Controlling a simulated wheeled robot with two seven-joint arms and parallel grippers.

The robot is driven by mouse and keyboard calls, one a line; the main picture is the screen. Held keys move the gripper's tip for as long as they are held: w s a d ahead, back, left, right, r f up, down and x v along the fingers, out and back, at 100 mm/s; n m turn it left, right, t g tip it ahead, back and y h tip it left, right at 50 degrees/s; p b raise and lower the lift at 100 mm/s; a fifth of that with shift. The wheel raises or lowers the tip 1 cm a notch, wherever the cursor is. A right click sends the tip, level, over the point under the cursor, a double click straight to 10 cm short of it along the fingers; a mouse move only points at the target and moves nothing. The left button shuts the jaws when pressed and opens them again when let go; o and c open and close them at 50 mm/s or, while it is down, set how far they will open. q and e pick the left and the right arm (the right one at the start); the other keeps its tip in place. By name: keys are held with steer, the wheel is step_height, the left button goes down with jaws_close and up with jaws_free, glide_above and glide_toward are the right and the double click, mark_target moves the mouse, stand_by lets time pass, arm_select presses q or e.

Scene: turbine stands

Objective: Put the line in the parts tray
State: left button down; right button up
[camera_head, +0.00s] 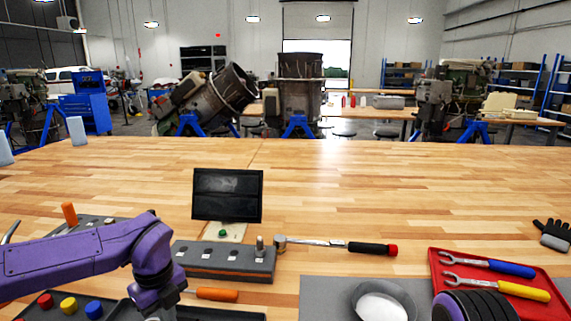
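I cannot make out a line in this view. A dark tray (29,313) at the lower left holds red, yellow and blue caps and is cut by the bottom edge. A red tray (441,262) at the right holds two open-ended wrenches, one blue-handled and one yellow-handled. I cannot tell which is the parts tray. My purple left arm reaches in from the left and bends down past the bottom edge; its gripper is out of view. A purple and black ribbed part at the lower right, over the red tray's near side, looks like my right arm; no gripper fingers show there.
A ratchet (340,245) lies mid-table beside a grey tool block (221,272). A dark screen (227,196) stands behind the block. A grey mat (318,293) carries a grey round object with a white top (381,308). A black glove (553,235) lies far right. The wooden table's back half is mostly clear.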

arm_select(q)
step_height(320, 180, up, 8)
steer(key=p, duration=0.6)
stand_by(0.4)
